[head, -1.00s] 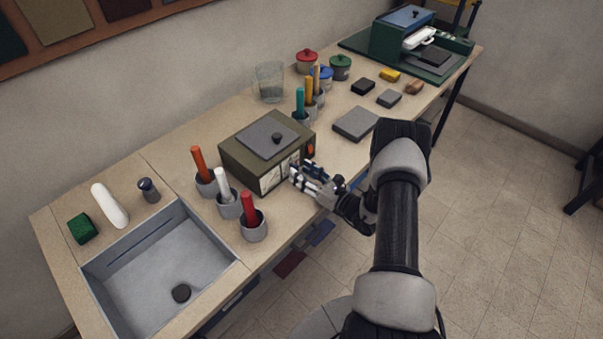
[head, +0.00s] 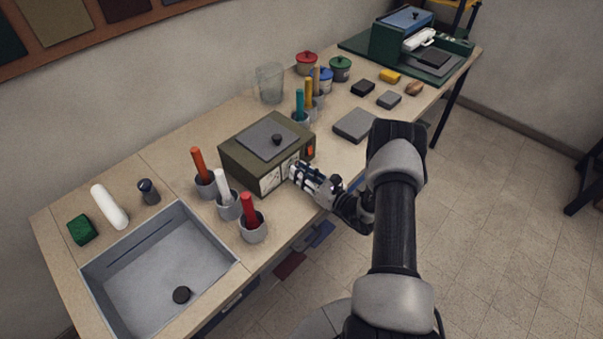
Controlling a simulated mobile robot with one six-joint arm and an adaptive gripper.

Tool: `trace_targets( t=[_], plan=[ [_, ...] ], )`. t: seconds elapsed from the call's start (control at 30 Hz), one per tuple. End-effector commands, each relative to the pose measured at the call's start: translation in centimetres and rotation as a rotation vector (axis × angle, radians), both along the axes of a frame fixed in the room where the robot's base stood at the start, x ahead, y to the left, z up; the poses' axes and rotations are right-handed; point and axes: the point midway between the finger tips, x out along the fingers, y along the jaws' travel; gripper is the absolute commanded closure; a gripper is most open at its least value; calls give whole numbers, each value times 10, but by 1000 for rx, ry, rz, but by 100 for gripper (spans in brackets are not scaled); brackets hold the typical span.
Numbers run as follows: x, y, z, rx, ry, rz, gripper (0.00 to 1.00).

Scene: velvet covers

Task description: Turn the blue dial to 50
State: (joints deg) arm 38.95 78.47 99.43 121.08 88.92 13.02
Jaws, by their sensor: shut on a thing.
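An olive-green box (head: 240,163) with a grey lid and black knob stands in the middle of the bench. Its front panel has white gauge faces (head: 270,181) at the left and an orange switch (head: 310,151) at the right. My gripper (head: 296,172) is at the front panel, between the gauges and the switch, with its fingers closed together against the panel. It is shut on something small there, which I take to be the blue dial. The dial itself is hidden behind the fingers, and its setting cannot be read.
Cups holding an orange, a white and a red stick (head: 249,209) stand left of the box, by the sink (head: 160,275). Cups with teal and yellow sticks (head: 300,104) and a glass jug (head: 270,83) stand behind. A grey slab (head: 355,125) lies right.

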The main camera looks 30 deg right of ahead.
Motion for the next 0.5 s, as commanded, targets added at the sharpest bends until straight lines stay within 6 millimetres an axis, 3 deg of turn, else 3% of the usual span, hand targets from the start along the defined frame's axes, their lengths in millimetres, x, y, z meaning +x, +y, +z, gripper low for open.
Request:
trace_targets(
  t=[0.5],
  plan=[
    [0, 0, -2, -83, -29, 0, 100]
  ],
)
